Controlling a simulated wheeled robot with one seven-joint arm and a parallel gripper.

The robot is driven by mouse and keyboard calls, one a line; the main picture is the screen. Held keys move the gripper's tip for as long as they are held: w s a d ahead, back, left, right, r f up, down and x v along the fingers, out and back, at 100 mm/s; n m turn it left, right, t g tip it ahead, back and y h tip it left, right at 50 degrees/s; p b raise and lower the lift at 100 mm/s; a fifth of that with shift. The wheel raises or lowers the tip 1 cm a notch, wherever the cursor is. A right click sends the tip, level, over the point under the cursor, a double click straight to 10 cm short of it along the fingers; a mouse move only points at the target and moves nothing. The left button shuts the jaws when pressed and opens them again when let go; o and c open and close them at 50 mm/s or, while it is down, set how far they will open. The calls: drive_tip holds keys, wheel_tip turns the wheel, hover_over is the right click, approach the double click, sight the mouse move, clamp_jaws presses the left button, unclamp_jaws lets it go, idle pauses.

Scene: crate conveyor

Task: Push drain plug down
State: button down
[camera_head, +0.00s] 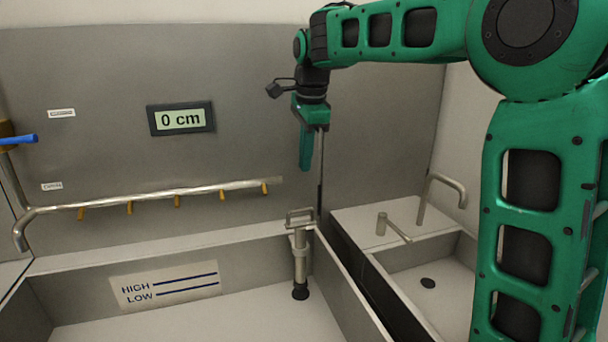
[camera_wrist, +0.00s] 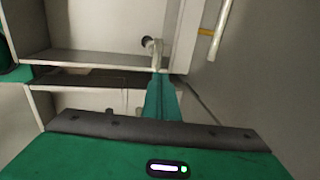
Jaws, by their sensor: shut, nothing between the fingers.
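The handle is partly hidden there. A display (camera_head: 180,118) on the back wall reads 0 cm.
A pipe with several brass nozzles (camera_head: 175,196) runs along the back wall. A blue-handled valve (camera_head: 20,139) is at left. HIGH and LOW marks (camera_head: 168,285) are on the basin wall. A smaller sink (camera_head: 445,272) with a tap (camera_head: 425,195) stands right, beyond a dark gap.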

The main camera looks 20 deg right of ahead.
drive_tip(key=f, duration=0.4)
drive_tip(key=w+f, duration=0.1)
drive_tip(key=f, duration=0.3)
drive_tip(key=w+f, duration=0.1)
drive_tip(key=f, duration=0.3)
drive_tip(key=shift+w+f, duration=0.15)
drive_tip(key=shift+w, duration=0.05)
